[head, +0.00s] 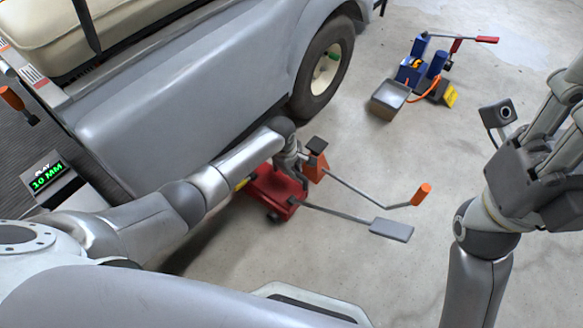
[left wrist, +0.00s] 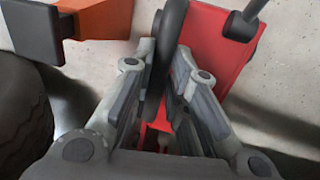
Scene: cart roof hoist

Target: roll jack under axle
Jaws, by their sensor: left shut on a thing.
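The red floor jack (head: 262,192) sits on the floor beside the cart, behind its wheel. A long rod runs from it to a flat grey pedal (head: 391,230). My left gripper (head: 291,165) is down at the jack. In the left wrist view its fingers (left wrist: 163,105) are closed around a dark upright part (left wrist: 168,45) against the red body (left wrist: 212,45). An orange block with a black top (head: 316,165) stands beside the jack, with a rod to an orange grip (head: 422,194). The axle is hidden under the cart. My right gripper (head: 545,165) is raised at the right, empty-looking.
The grey cart (head: 200,80) fills the upper left, with its wheel (head: 323,68) on the floor. A display reading 10 MM (head: 48,177) is at the left. Open concrete lies between.

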